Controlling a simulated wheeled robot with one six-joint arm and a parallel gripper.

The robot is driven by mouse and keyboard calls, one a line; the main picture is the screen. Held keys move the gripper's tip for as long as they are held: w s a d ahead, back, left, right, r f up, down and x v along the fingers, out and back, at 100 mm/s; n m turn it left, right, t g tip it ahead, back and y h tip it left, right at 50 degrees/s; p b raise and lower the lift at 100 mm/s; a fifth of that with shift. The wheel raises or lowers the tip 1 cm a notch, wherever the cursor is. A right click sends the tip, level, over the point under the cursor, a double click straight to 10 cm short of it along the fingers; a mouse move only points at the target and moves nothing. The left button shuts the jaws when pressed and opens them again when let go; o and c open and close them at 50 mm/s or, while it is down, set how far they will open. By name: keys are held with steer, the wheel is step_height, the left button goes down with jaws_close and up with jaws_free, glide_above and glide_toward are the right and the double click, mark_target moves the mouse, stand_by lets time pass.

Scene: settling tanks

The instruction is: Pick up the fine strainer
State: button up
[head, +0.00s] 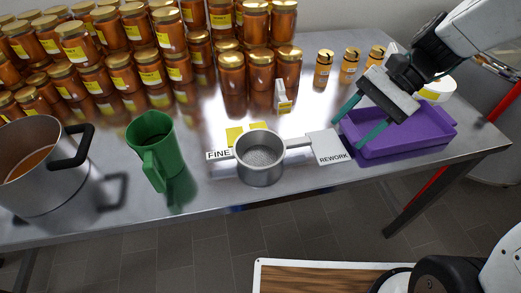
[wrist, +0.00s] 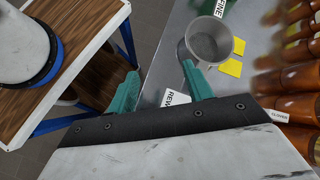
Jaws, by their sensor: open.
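The fine strainer (head: 260,165) is a grey metal bowl with a mesh-like bottom and a straight handle pointing right. It stands on the metal table beside a "FINE" label. In the wrist view its bowl (wrist: 203,52) is at upper right, and the handle is partly hidden by the right-hand finger. My gripper (head: 348,133) has two green fingers spread wide apart with nothing between them. It is to the right of the strainer, over the left part of a purple tray in the head view. In the wrist view the gripper (wrist: 159,72) shows its fingertips left of and below the bowl.
A "REWORK" card (head: 330,147) lies by the handle's end. The purple tray (head: 430,142) is at right. A green jug (head: 153,148) and a steel pot (head: 40,185) stand at left. Amber jars crowd the back. The table's front edge is close to the strainer.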

mark_target(291, 141)
steer(key=w+a+f+m+y, duration=0.1)
steer(key=w+f+m, duration=0.1)
steer(key=w+f, duration=0.1)
steer(key=w+a+f+m+y, duration=0.1)
steer(key=w+f+m+y, duration=0.1)
steer(key=f, duration=0.1)
steer(key=w+a+f+m+y, duration=0.1)
steer(key=w+f+m+y, duration=0.1)
steer(key=w+f, duration=0.1)
steer(key=shift+w+f+m, duration=0.3)
steer(key=shift+w+m, duration=0.05)
steer(key=shift+m, duration=0.05)
steer(key=shift+a+f, duration=0.2)
steer(key=shift+a, duration=0.05)
steer(key=shift+t, duration=0.3)
steer(key=x, duration=0.7)
steer(key=shift+s+a+r, duration=0.15)
steer(key=shift+s+a, duration=0.05)
jaws_close()
